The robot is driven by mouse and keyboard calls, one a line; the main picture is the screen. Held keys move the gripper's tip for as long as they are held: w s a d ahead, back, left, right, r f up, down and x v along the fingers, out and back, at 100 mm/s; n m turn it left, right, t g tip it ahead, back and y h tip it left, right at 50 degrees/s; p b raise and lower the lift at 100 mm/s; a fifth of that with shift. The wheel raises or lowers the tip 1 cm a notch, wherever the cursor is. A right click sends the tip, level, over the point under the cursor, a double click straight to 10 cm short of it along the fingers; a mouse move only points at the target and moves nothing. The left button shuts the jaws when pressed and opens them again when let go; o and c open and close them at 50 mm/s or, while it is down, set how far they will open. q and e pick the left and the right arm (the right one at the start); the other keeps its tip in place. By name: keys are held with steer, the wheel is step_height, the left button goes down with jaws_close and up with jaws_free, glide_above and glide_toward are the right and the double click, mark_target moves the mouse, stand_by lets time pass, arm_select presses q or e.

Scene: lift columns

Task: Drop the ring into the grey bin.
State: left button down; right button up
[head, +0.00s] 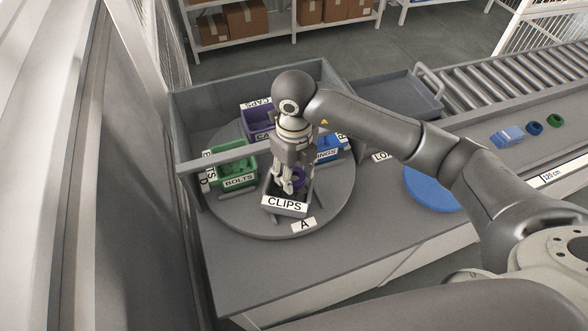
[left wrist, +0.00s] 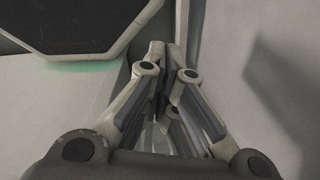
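The grey bin (head: 270,192) labelled CLIPS stands at the front of a round grey turntable in the head view. My right gripper (head: 285,187) points down into this bin, with its fingertips inside the outline of the bin. A dark purple ring (head: 299,178) shows just right of the fingertips, partly hidden by them. I cannot tell whether the fingers grip the ring or it is loose. My left gripper (left wrist: 167,52) shows only in the left wrist view; its fingers are close together with nothing visible between them.
The turntable (head: 235,222) also carries a green BOLTS bin (head: 238,182), a purple CAPS bin (head: 257,120) and a blue bin (head: 329,155). Grey panels stand behind and left. A blue disc (head: 432,189), small rings and a roller conveyor (head: 500,79) lie to the right.

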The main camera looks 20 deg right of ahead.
steer(key=o, duration=0.4)
arm_select(q)
steer(key=shift+s, duration=0.75)
arm_select(e)
step_height(320, 180, up, 12)
